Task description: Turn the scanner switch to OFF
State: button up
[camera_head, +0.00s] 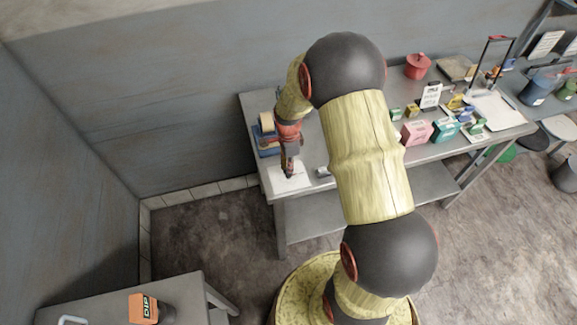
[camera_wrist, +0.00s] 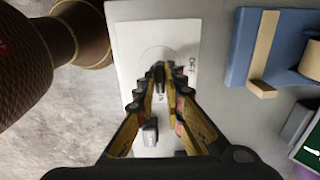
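The scanner switch is a small dark knob (camera_wrist: 158,70) on a white plate (camera_wrist: 125,50), seen from above in the wrist view. An OFF label is printed to the right of the knob; another label below it is mostly hidden by my fingers. My gripper (camera_wrist: 159,82) points down at the plate, its two fingertips close together on either side of the knob, and it looks shut on it. In the head view my gripper (camera_head: 289,174) is over the white plate (camera_head: 297,184) at the table's near left corner, and the knob is hidden.
A blue item with a tan part (camera_wrist: 262,50) stands close to the right of the plate in the wrist view. A small grey cylinder (camera_head: 323,172) lies near the plate. Several small boxes (camera_head: 416,133) and a red pot (camera_head: 417,66) stand farther right on the table (camera_head: 258,102).

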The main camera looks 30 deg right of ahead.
grip_shut()
jog(key=shift+n, duration=0.3)
jog(key=n, duration=0.4)
jog(key=shift+n, duration=0.3)
jog(key=n, duration=0.9)
jog(key=shift+n, duration=1.8)
jog(key=o, duration=0.5)
grip_release()
